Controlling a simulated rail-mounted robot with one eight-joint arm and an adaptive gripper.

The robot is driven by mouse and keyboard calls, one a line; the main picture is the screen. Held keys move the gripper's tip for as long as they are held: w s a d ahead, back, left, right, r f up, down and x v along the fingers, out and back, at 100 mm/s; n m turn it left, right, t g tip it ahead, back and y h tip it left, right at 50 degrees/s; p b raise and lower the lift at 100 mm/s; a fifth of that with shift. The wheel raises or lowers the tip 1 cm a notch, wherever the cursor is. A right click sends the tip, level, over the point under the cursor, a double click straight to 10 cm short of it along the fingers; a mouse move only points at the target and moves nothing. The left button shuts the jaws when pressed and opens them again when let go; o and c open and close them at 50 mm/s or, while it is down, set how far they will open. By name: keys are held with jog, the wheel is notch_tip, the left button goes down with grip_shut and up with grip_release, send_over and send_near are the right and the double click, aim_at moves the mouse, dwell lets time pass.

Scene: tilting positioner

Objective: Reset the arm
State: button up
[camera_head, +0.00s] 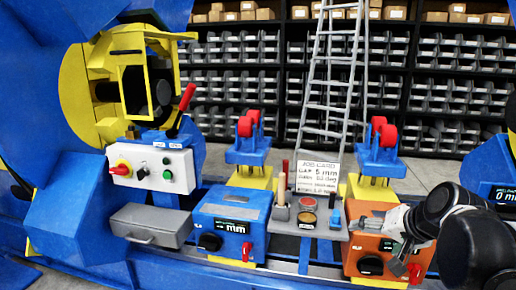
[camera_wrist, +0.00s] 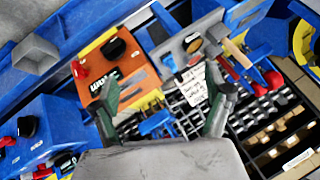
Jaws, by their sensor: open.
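My gripper (camera_head: 380,243) is at the lower right in the head view, at the end of my dark arm. It is in front of the orange control box (camera_head: 363,219). In the wrist view my gripper (camera_wrist: 163,110) shows two separated dark green fingers with nothing held between them. The orange box (camera_wrist: 124,72) lies beyond the left finger in that view. Whether the fingers touch the box cannot be told.
A grey tool shelf (camera_head: 318,229) with jars and a job card (camera_head: 317,176) stands left of my gripper. A ladder (camera_head: 331,90) leans behind.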

jog(key=s+a+f+n+h, duration=0.1)
jog(key=s+a+n, duration=0.25)
jog(key=s, duration=0.35)
jog(key=s+a+f+n+h, duration=0.1)
jog(key=s+a+n, duration=0.1)
jog(key=s+a, duration=0.45)
notch_tip(320, 180, up, 18)
jog(key=s+d+p, duration=0.1)
jog(key=d+p, duration=0.1)
jog(key=p, duration=1.6)
jog(key=shift+s+r+g, duration=0.15)
jog(key=shift+s+g, duration=0.05)
jog(key=shift+g, duration=0.2)
